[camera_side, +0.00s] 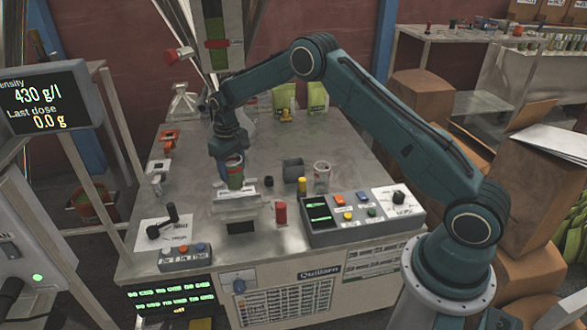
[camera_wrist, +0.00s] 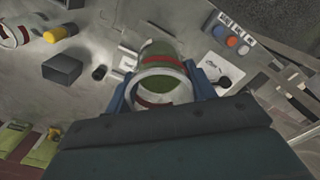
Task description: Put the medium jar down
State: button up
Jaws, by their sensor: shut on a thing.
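My gripper (camera_side: 229,158) points down over the worktop, left of its middle, and is shut on a jar. The jar (camera_side: 236,182) is clear, with green contents and a red band, and looks upright. In the wrist view the same jar (camera_wrist: 166,58) sits between my two blue fingers (camera_wrist: 162,94), with its pale rim towards the camera. A metal platform with a white label (camera_side: 238,196) lies just below and in front of the jar. I cannot tell whether the jar's base touches the surface.
Right of the jar stand a dark grey block (camera_side: 293,169), a yellow cylinder (camera_side: 302,186) and another jar with a red band (camera_side: 321,177). A red cylinder (camera_side: 280,213) and a button panel (camera_side: 355,213) are at the front.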

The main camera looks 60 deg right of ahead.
jog(key=w+d+f, duration=0.2)
jog(key=w+d, duration=0.4)
jog(key=w, duration=0.1)
jog(key=shift+d+f+m, duration=0.25)
jog(key=shift+d+m, duration=0.05)
jog(key=shift+d, duration=0.05)
jog(key=shift+w, duration=0.1)
jog(key=shift+f, duration=0.2)
jog(key=shift+f, duration=3.2)
jog(key=shift+f, duration=0.6)
jog(key=o, duration=1.2)
